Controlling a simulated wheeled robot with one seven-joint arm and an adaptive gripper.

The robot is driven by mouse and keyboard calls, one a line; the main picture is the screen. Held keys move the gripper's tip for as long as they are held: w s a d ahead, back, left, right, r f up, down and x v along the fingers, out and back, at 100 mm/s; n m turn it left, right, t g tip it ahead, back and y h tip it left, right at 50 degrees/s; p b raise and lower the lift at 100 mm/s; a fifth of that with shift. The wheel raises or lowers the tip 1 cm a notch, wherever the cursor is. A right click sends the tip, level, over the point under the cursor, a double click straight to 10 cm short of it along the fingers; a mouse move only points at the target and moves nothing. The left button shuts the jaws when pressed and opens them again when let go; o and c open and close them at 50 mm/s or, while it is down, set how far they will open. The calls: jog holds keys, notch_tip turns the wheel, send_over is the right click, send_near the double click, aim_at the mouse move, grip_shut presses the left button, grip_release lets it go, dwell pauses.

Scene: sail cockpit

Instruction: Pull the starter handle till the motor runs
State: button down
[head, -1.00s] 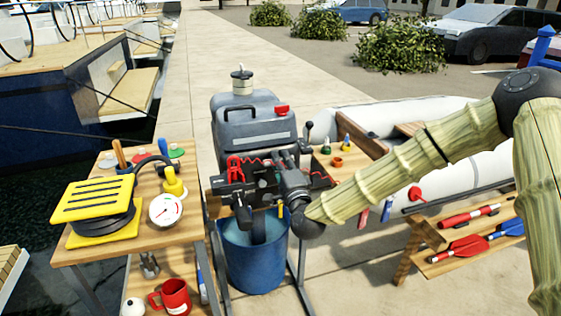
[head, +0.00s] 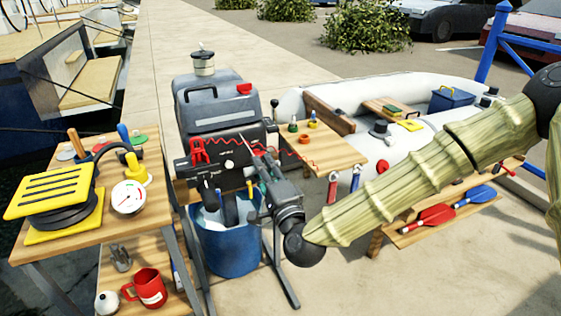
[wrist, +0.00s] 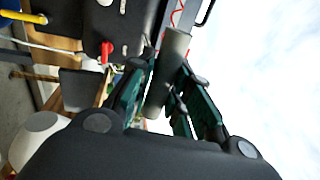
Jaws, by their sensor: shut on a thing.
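The grey outboard motor (head: 218,110) stands on a wooden stand, its lower leg in a blue bucket (head: 228,245) of water. Its dark front panel (head: 205,160) carries a red clip-like part (head: 199,150). My gripper (head: 258,170) is in front of the panel's right part, apart from it. In the wrist view its green-padded fingers (wrist: 158,100) are shut on a grey, roughly cylindrical handle (wrist: 172,60). In the head view the gripper hides the handle, and I cannot make out a starter cord. Whether the motor runs cannot be told.
A wooden table (head: 60,240) at left holds a yellow foot pump (head: 50,195) and a gauge (head: 128,197). A red mug (head: 148,288) stands below. A small wooden table (head: 335,155) and a pale inflatable boat (head: 400,95) are at right. Open paving lies in front.

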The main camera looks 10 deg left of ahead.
jog(key=shift+s+d, duration=0.1)
jog(key=c, duration=1.3)
grip_release()
jog(key=shift+r, duration=0.1)
jog(key=shift+s, duration=0.1)
jog(key=v, duration=1.2)
